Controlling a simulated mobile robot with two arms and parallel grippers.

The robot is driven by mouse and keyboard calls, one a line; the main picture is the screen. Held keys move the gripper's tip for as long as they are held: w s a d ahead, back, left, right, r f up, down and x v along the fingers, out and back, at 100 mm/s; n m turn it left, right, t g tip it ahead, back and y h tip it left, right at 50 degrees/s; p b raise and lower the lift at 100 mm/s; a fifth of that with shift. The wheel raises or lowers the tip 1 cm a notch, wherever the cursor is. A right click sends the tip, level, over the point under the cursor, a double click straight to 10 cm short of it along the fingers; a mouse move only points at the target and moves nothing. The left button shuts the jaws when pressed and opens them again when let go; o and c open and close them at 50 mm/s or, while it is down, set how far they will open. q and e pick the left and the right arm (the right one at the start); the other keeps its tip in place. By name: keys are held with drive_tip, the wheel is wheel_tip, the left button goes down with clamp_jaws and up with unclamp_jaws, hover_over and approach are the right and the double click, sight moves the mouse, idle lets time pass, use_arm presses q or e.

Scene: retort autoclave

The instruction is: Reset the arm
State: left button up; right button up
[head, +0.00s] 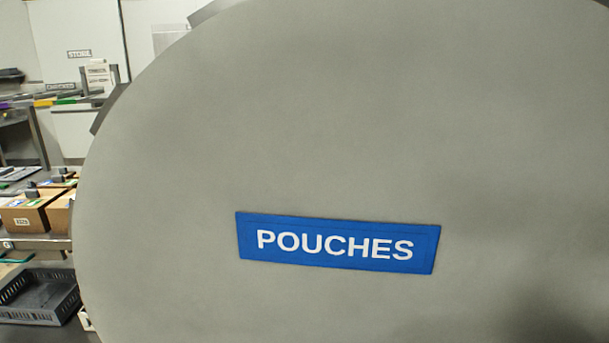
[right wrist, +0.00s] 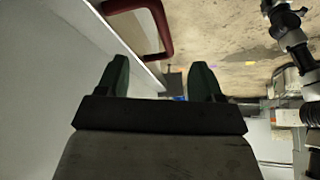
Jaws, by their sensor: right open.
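My right gripper (right wrist: 160,84) shows in the right wrist view with its two dark green fingers apart and nothing between them. A pale flat panel runs close along its left side; I cannot tell whether they touch. A dark red bar-like handle (right wrist: 163,30) lies beyond the fingertips near the top of that view. Neither gripper shows in the head view, and my left gripper is in no view.
A large grey round door (head: 300,130) with a blue POUCHES label (head: 338,243) fills most of the head view. At left are cardboard boxes (head: 25,213) on a shelf and a dark crate (head: 40,296) below. Dark jointed equipment (right wrist: 290,38) stands right in the wrist view.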

drive_tip(key=s+d+f+m+t+h, duration=0.15)
drive_tip(key=s+d+m+h, duration=0.45)
drive_tip(key=s+m, duration=0.6)
wheel_tip(320, 180, down, 25)
drive_tip(key=s+n+g+p, duration=0.1)
drive_tip(key=s+g, duration=0.1)
drive_tip(key=s+d+f, duration=0.2)
drive_tip(key=s+f, duration=0.5)
drive_tip(key=s+d+f+g+p, duration=0.1)
drive_tip(key=s+f, duration=0.7)
drive_tip(key=shift+s+d+n+y, duration=0.3)
drive_tip(key=shift+d, duration=0.05)
drive_tip(key=shift+f, duration=0.1)
